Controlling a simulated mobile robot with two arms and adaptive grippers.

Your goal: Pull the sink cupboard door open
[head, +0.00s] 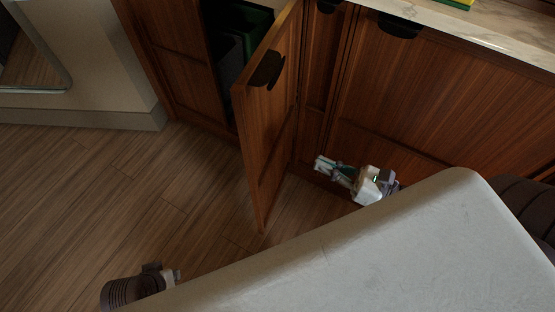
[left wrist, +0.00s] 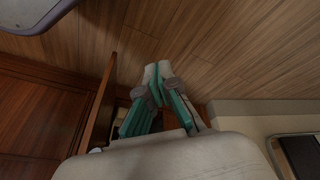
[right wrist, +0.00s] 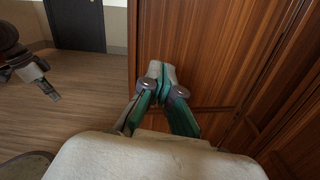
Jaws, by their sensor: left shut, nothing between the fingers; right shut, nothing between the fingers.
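The wooden sink cupboard door (head: 272,140) stands swung well out from the cabinet in the head view, with a black handle (head: 267,68) near its top. Dark bins (head: 232,52) show in the opening behind it. The door appears almost edge-on in the left wrist view (left wrist: 98,112). My right gripper (head: 322,164) is low, right of the door and near the cabinet fronts. Its fingertips meet in the right wrist view (right wrist: 160,72), with nothing between them. My left gripper (head: 176,275) is at lower left, apart from the door; its closed, empty fingers show in the left wrist view (left wrist: 155,73).
A pale, rounded surface (head: 330,262) fills the lower right of the head view. Closed cabinet fronts (head: 430,105) and a marble counter (head: 490,30) lie right of the door. Wooden floor (head: 110,190) is clear to the left, up to a pale wall base (head: 80,118).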

